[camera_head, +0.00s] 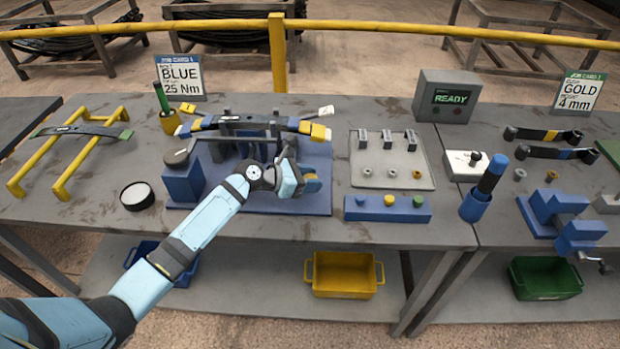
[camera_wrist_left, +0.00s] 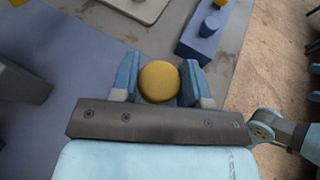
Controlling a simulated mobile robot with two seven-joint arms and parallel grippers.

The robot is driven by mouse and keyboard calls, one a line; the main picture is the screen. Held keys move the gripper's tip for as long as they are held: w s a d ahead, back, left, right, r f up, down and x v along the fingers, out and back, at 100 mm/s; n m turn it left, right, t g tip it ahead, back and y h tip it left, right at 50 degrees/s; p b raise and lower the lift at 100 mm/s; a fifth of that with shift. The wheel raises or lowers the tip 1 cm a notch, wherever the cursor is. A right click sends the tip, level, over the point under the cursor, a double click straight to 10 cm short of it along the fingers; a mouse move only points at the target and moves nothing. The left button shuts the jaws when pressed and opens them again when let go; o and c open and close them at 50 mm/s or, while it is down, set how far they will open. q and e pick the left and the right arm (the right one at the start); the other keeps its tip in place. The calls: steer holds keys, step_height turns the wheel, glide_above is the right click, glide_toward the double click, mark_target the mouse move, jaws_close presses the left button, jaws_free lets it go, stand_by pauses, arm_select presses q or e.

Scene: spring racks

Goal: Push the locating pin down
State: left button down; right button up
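The yellow round knob, which looks like the locating pin (camera_head: 313,185), is at the right front of the blue fixture base (camera_head: 300,204). In the left wrist view the knob (camera_wrist_left: 160,82) sits between both fingers, which appear to touch its sides. My left gripper (camera_head: 303,182) comes in from the left and is shut on this knob. The knob's lower part is hidden, so I cannot tell how far down it sits. A leaf spring (camera_head: 250,123) with blue and yellow ends lies across the fixture behind.
A blue button box (camera_head: 375,209) and a grey pin plate (camera_head: 400,178) stand to the right. A blue block with a dark cap (camera_head: 183,184) is left of my forearm. A round black-rimmed dish (camera_head: 137,196) lies on the table farther left.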

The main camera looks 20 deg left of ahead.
arm_select(q)
step_height(320, 180, down, 4)
steer(key=shift+r, duration=0.1)
steer(key=shift+s, duration=0.15)
steer(key=c, duration=0.7)
jaws_free()
steer(key=shift+f, duration=0.2)
steer(key=shift+r, duration=0.1)
steer(key=shift+a, duration=0.1)
steer(key=v, duration=1.3)
steer(key=shift+s+a+r, duration=0.1)
steer(key=shift+s+a, duration=0.05)
steer(key=shift+a, duration=0.1)
